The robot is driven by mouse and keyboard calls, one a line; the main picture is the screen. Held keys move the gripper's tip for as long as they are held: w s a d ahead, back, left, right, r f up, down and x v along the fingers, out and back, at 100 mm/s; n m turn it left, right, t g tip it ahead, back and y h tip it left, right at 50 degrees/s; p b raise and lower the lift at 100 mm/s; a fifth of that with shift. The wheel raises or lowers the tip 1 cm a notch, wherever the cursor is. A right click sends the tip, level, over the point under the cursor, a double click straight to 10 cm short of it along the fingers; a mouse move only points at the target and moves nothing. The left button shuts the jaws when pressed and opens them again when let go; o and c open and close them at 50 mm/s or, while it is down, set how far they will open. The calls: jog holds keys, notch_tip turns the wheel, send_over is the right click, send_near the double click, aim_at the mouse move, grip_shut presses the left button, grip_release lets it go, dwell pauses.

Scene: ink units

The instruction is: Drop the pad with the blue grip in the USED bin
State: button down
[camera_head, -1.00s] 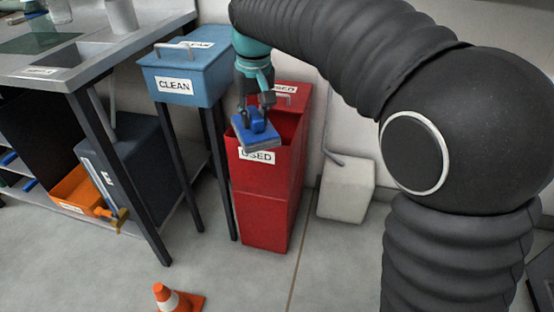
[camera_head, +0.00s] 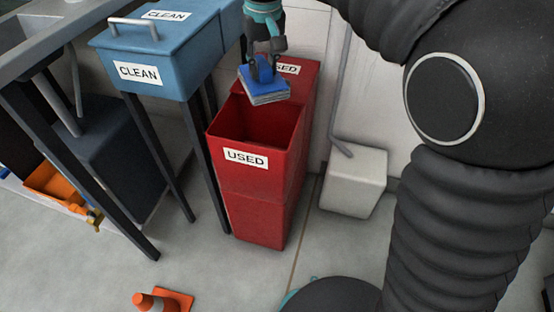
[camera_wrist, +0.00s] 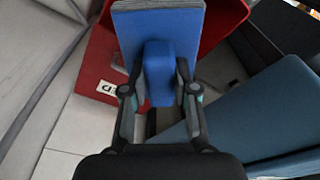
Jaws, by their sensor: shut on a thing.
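The pad (camera_head: 272,99) has a blue top and a greyish underside, with a blue grip (camera_wrist: 158,72) standing up from it. My gripper (camera_head: 264,68) is shut on the blue grip, with one finger on each side of it in the wrist view. The pad hangs above the back part of the red USED bin (camera_head: 245,185), apart from its rim as far as I can tell. The bin's front opening shows dark and open in the head view. In the wrist view the pad hides much of the bin (camera_wrist: 103,60).
The blue CLEAN bin (camera_head: 160,55) stands on dark legs left of the red bin. A white box (camera_head: 355,182) with a pipe is against the wall to the right. A metal bench is at the left.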

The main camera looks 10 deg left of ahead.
aim_at(264, 83)
jog(key=shift+f+b, duration=2)
jog(key=shift+f, duration=0.3)
jog(key=c, duration=0.8)
grip_release()
jog(key=r, duration=0.4)
jog(key=s+r, duration=0.1)
jog(key=r, duration=0.3)
jog(key=d+r, duration=0.1)
jog(key=r, duration=0.3)
jog(key=shift+s, duration=0.15)
